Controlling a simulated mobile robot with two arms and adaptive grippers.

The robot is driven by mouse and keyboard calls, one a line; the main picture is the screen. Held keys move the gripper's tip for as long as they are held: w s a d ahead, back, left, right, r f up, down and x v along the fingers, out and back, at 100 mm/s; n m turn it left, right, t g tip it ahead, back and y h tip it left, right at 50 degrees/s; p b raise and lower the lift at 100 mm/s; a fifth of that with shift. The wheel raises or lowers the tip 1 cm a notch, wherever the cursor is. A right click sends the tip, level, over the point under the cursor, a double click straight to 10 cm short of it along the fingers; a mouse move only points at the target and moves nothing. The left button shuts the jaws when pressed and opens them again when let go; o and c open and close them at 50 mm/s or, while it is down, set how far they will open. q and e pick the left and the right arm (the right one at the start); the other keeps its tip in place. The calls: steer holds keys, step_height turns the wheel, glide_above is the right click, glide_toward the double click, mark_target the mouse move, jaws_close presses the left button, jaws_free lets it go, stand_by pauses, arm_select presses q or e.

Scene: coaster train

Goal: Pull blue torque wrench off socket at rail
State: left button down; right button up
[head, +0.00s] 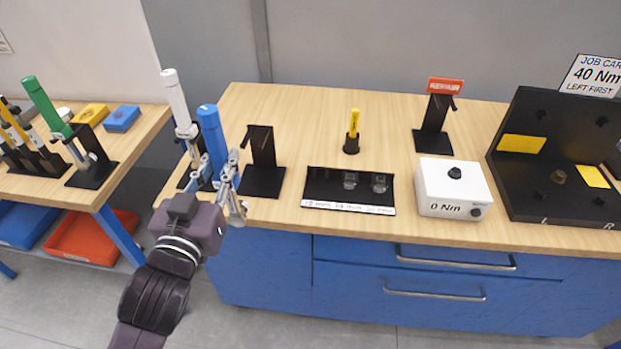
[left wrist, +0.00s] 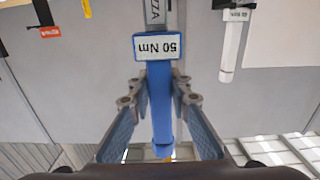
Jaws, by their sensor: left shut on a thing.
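The blue torque wrench (head: 212,140) stands roughly upright near the left end of the wooden workbench. My left gripper (head: 228,178) is at it, shut on its blue handle. In the left wrist view the blue handle (left wrist: 160,100), with a "50 Nm" label, lies between the two fingers (left wrist: 160,125). The wrench's lower end is hidden behind the gripper, so I cannot tell what it touches. The black rail fixture (head: 525,110), marked L and R, stands at the far right with a round socket-like piece (head: 558,176) on it. My right gripper is out of view.
A white wrench (head: 175,100) stands close behind the blue one, and an empty black stand (head: 263,165) is just right. A socket tray (head: 320,188), yellow-handled tool (head: 353,130), white tester box (head: 455,187) and REPAIR stand (head: 436,115) occupy the bench.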

arm_select(q)
steer(key=shift+r, duration=0.2)
steer(key=shift+s+f, duration=0.2)
steer(key=shift+f, duration=0.15)
steer(key=s+d+f, duration=0.1)
steer(key=s+f, duration=0.4)
steer(key=f, duration=0.1)
steer(key=shift+s+d+y, duration=0.15)
steer(key=shift+d+y, duration=0.15)
steer(key=shift+a+f, duration=0.1)
